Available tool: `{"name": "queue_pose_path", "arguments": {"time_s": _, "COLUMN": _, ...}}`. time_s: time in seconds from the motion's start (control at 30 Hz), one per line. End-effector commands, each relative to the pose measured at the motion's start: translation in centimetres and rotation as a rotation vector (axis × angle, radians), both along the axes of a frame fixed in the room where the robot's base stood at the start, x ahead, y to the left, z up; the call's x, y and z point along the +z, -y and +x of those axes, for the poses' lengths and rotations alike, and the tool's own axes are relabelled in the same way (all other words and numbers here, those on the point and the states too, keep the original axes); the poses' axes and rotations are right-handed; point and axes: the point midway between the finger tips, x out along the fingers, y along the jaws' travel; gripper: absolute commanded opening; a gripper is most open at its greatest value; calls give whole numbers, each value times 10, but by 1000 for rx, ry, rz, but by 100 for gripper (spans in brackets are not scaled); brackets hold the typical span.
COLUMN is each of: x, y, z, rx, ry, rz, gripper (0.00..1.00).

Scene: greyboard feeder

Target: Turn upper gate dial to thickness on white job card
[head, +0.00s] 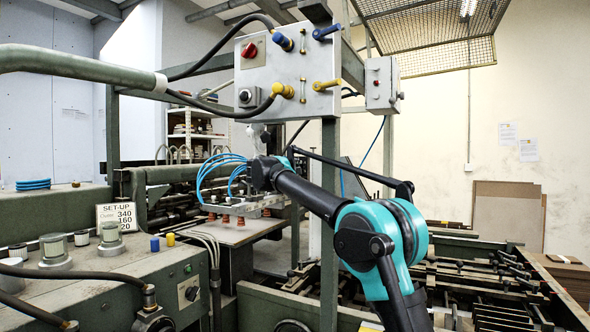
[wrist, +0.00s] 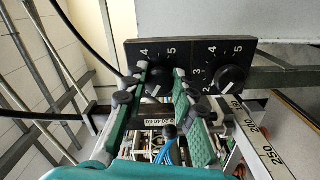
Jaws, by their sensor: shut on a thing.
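In the wrist view, two black dials with white numerals sit side by side on a dark plate. I cannot tell which of the two is the upper one. The left pointer is partly hidden by the fingers. In the head view, a white card (head: 116,216) reads SET-UP with 340, 160 and a partly hidden 20. The dials are not clear there.
A grey control box (head: 288,75) with coloured levers hangs above my wrist in the head view. Blue hoses (head: 218,168) arch beside it. In the wrist view, a white scale (wrist: 258,135) marked 200 and 250 runs at the lower right, and a black cable passes at the left.

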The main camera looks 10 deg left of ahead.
Motion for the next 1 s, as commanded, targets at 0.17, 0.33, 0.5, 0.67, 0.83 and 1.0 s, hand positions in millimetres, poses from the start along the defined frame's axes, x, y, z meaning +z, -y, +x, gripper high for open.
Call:
{"name": "queue_pose_path", "arguments": {"time_s": 0.17, "x": -1, "y": 0, "z": 0, "rx": 0, "ry": -2, "rz": 2, "gripper": 43}}
{"name": "queue_pose_path", "arguments": {"time_s": 0.33, "x": -1, "y": 0, "z": 0, "rx": -1, "ry": -1, "rz": 0, "gripper": 47}}
{"name": "queue_pose_path", "arguments": {"time_s": 0.5, "x": 0, "y": -1, "z": -1, "rx": 0, "ry": -1, "rz": 0, "gripper": 47}}
{"name": "queue_pose_path", "arguments": {"time_s": 0.67, "x": 0, "y": -6, "z": -15, "rx": 2, "ry": 0, "rz": 0, "gripper": 47}}
{"name": "queue_pose_path", "arguments": {"time_s": 0.83, "x": 0, "y": -17, "z": -46, "rx": 3, "ry": -1, "rz": 0, "gripper": 47}}
{"name": "queue_pose_path", "arguments": {"time_s": 1.0, "x": 0, "y": -30, "z": -78, "rx": 2, "ry": -1, "rz": 0, "gripper": 47}}
